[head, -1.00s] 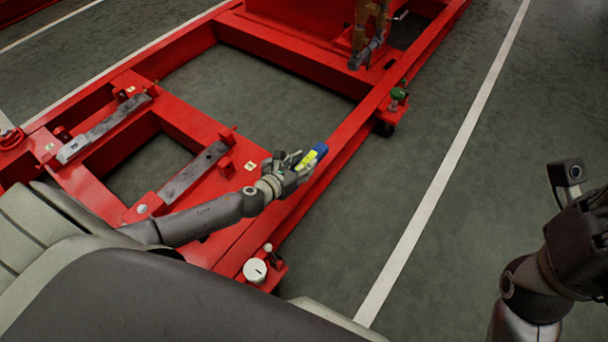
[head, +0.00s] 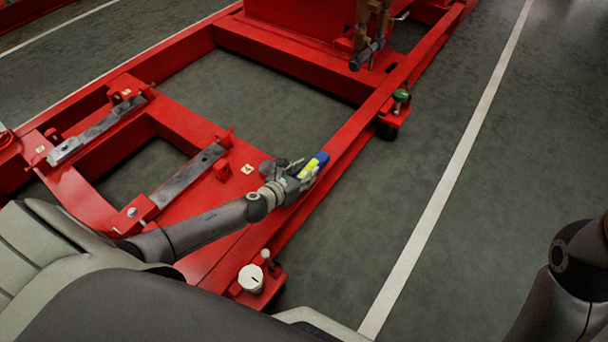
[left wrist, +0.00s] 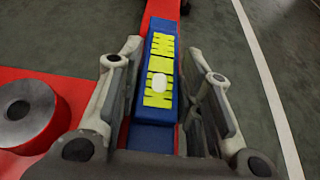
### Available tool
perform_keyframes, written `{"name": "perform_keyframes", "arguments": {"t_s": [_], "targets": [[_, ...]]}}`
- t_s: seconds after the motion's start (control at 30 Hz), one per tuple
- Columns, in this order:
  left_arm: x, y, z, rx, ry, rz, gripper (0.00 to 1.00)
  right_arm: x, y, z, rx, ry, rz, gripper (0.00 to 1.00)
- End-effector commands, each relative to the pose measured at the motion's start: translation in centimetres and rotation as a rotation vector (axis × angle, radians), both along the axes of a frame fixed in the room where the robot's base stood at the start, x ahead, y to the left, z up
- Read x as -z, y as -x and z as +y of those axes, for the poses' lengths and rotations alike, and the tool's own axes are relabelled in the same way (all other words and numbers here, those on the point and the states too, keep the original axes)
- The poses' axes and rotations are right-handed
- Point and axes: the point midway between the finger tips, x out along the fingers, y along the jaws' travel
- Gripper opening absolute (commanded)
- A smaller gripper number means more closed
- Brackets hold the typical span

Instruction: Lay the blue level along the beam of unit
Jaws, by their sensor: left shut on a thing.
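The blue level (head: 314,166) has yellow markings and shows at the fingertips of my left gripper (head: 298,174). In the left wrist view the level (left wrist: 160,108) lies lengthwise between the two fingers of my left gripper (left wrist: 165,90), with a pale vial in its middle. The gripper is shut on it. The red beam (head: 345,140) of the unit runs under and beyond the level, and in the left wrist view the beam (left wrist: 163,8) continues in line with it. I cannot tell whether the level touches the beam. My right gripper is out of the picture.
The red frame holds two grey metal bars (head: 188,175). A green-topped foot (head: 400,97) and a white-topped foot (head: 251,278) stick out from the beam's outer side. Grey floor with a white line (head: 440,185) lies free to the right.

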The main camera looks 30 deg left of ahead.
Motion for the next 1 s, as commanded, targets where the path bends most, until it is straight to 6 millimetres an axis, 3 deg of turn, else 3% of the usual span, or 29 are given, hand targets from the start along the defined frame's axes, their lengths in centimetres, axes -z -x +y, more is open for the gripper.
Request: {"name": "perform_keyframes", "arguments": {"t_s": [0.33,0.37,0.5,0.9,1.0], "targets": [[0.17,-0.12,-0.01,0.000,0.001,-0.004,0.00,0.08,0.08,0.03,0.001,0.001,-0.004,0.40],[0.22,-0.01,0.01,0.000,0.000,0.000,0.37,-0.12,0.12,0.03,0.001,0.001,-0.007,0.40],[0.20,0.00,0.00,0.000,0.000,0.000,0.55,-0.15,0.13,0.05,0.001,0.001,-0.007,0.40],[-0.19,-0.01,0.01,0.000,0.000,0.000,0.55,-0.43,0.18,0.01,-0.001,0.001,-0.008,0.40],[-0.51,0.86,0.12,0.000,0.000,0.002,0.55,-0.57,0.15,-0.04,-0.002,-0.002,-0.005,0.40]]}}
